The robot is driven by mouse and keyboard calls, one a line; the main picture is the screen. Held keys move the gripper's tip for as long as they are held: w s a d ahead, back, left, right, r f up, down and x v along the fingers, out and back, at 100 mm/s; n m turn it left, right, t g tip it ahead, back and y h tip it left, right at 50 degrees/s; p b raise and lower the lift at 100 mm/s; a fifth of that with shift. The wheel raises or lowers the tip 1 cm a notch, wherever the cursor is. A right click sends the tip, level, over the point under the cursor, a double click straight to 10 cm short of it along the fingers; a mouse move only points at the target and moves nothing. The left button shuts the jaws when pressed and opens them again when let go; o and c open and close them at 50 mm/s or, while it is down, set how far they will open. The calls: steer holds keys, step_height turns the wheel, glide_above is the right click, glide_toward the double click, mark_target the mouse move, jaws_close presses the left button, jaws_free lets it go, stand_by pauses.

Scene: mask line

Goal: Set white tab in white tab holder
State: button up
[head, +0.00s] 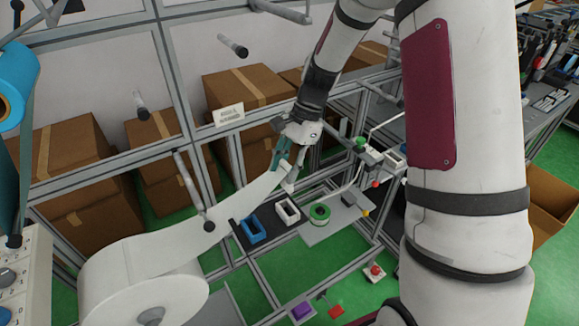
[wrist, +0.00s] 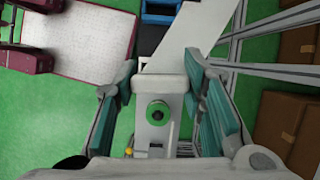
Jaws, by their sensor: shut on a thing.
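My gripper (head: 283,158) is in the middle of the head view, fingers pointing down, with a white piece, the white tab (head: 291,184), at its fingertips. In the wrist view, the tab (wrist: 158,84) is between the two teal fingers of my gripper (wrist: 160,95). The white tab holder (head: 287,211), a white rectangular frame, sits on a dark tray below the gripper. The tab is above the holder and apart from it.
A blue holder (head: 252,229) stands left of the white one. A green-and-white roll (head: 320,213) lies on the plate to the right. A white strip (head: 190,225) runs from a large roll (head: 145,290) up close to my gripper. Metal frame bars surround the area.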

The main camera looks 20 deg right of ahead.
steer(key=shift+s+m, duration=0.35)
steer(key=shift+m, duration=0.15)
steer(key=shift+f+b, duration=1.3)
steer(key=shift+f, duration=3.75)
steer(key=shift+f, duration=0.3)
steer(key=o, duration=1.2)
steer(key=shift+r, duration=0.1)
